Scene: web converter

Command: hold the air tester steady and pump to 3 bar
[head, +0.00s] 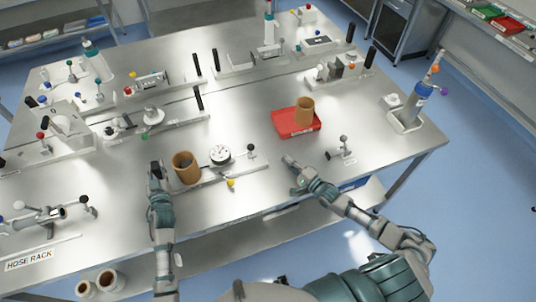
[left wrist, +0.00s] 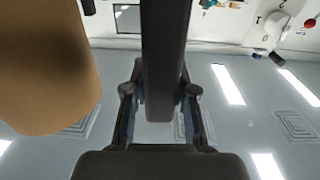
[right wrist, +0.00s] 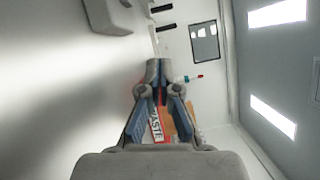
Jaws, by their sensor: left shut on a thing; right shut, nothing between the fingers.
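The air tester has a long pale base (head: 205,180) with a round white gauge (head: 220,154), a black-knobbed lever (head: 250,148) at its right end and a yellow knob (head: 230,183) in front. My left gripper (head: 156,174) is shut on a black upright handle (left wrist: 165,50) at the base's left end. The handle fills the middle of the left wrist view. My right gripper (head: 290,161) is shut and empty, right of the lever and apart from it; its closed fingers show in the right wrist view (right wrist: 156,75). The gauge reading is too small to tell.
A brown cylinder (head: 187,168) stands close beside my left gripper. A red tray (head: 284,123) with another brown cylinder (head: 304,110) lies beyond my right gripper. A small fixture (head: 342,150) stands right of it. Other fixtures fill the table's back and left.

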